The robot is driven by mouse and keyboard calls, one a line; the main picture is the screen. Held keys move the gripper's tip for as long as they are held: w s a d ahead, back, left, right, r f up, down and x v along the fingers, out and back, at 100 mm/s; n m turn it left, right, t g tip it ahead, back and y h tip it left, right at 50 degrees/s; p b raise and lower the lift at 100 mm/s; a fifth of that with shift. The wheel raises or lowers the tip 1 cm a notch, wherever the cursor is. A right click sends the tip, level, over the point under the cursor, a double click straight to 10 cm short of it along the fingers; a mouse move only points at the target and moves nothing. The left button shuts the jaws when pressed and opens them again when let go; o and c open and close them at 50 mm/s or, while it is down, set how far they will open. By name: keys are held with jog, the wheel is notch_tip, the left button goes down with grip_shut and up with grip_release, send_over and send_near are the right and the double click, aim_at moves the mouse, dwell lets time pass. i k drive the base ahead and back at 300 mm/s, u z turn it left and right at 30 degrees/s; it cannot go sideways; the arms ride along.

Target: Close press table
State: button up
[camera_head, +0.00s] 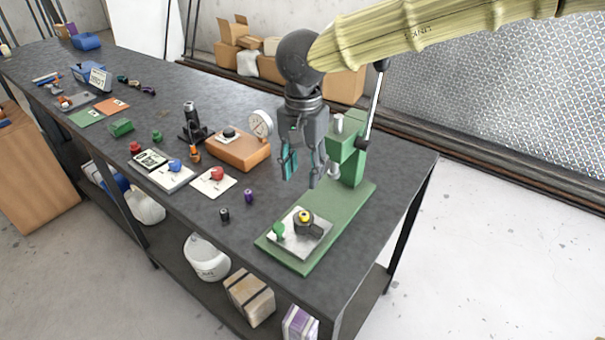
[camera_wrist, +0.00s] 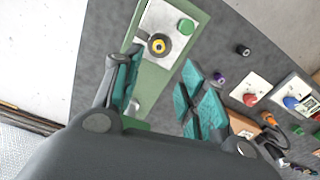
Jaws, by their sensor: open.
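The press (camera_head: 347,162) is green, with a long green base (camera_head: 349,205) at the table's right end. Its press table is a flat silver plate (camera_head: 299,249) at the front of the base, out in front of the column. A green knob (camera_head: 279,230) is at the plate's left corner, and a dark round part with a yellow ring (camera_head: 305,217) sits on the plate. The wrist view also shows the plate (camera_wrist: 157,17) and knob (camera_wrist: 186,26) beyond my fingers. My gripper (camera_head: 302,179) is open and empty, pointing down above the base, left of the column, apart from the plate.
The press's lever (camera_head: 372,105) rises close to my arm. A brown box with a dial gauge (camera_head: 240,151) stands left of my gripper. Small purple (camera_head: 248,196) and black (camera_head: 224,214) cylinders and a red-knob card (camera_head: 214,182) lie left of the base.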

aim_at(300, 239)
jog(key=u, duration=0.05)
jog(key=k, duration=1)
jog(key=z, duration=0.05)
